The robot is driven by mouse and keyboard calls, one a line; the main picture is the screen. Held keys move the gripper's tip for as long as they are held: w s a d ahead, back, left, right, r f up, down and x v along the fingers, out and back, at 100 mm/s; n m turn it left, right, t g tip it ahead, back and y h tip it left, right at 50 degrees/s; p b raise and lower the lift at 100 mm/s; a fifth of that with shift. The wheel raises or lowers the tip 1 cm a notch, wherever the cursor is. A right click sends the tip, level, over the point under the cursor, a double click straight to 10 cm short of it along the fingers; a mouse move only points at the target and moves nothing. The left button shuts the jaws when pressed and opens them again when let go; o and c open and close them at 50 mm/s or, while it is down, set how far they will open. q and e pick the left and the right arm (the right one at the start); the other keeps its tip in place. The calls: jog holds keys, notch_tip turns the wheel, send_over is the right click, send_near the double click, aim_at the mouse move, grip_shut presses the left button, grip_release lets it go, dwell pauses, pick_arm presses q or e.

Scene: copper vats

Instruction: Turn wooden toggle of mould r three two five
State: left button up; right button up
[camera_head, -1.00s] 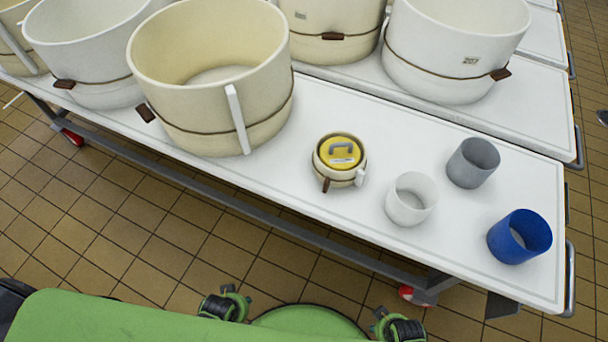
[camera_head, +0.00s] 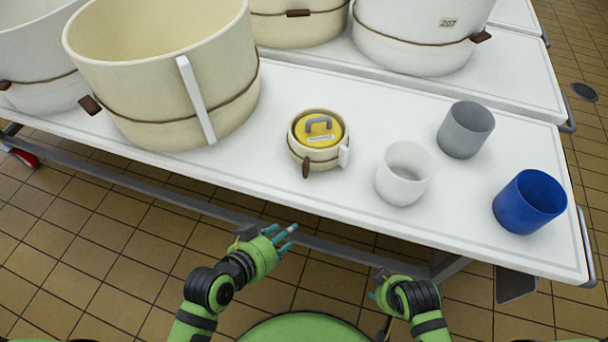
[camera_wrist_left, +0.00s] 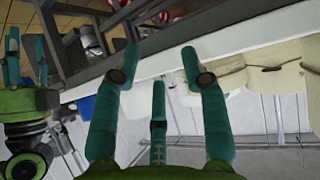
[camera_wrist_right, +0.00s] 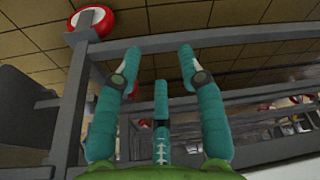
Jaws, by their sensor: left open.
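A small cream mould (camera_head: 318,160) with a yellow lid (camera_head: 318,130) and grey handle stands on the white table. A brown wooden toggle (camera_head: 306,167) hangs at its front, and a white piece (camera_head: 344,154) sits at its right side. No label reading R325 is legible. My left gripper (camera_head: 288,236) is open and empty, in front of the table edge, below and left of this mould. It also shows in the left wrist view (camera_wrist_left: 160,55). My right gripper (camera_head: 376,287) is further right, apart from everything; its fingers are spread and empty in the right wrist view (camera_wrist_right: 158,60).
Larger moulds with cords and brown toggles stand left and behind: a cream one (camera_head: 150,85) and a white one marked 207 (camera_head: 410,45). A white cup (camera_head: 404,185), grey cup (camera_head: 466,130) and blue cup (camera_head: 530,203) stand right. The table's front edge (camera_head: 240,192) lies before my grippers.

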aim_at(306, 171)
pick_arm(q)
jog(key=w+d+r+t, duration=0.1)
jog(key=w+t, duration=0.1)
jog(key=w+d+r+n+t, duration=0.1)
jog(key=w+r+t, duration=0.1)
jog(key=t, duration=0.1)
jog(key=w+d+r+t, duration=0.1)
jog(key=w+d+t, duration=0.1)
jog(key=shift+w+r+n, duration=0.35)
jog(key=shift+w+n, duration=0.05)
jog(key=shift+w+a+n+t+y, duration=0.3)
jog(key=shift+a+t+y, duration=0.1)
jog(key=shift+t, duration=0.2)
jog(key=b+x, duration=0.1)
jog(key=x, duration=0.4)
jog(key=shift+w+d, duration=0.1)
jog(key=shift+w, duration=0.1)
jog(key=shift+x, duration=0.75)
pick_arm(e)
jog(key=s+f+g, duration=0.1)
jog(key=s+f, duration=0.3)
jog(key=f, duration=0.8)
jog(key=shift+d+f, duration=0.15)
jog(key=shift+f, duration=0.05)
pick_arm(q)
grip_shut()
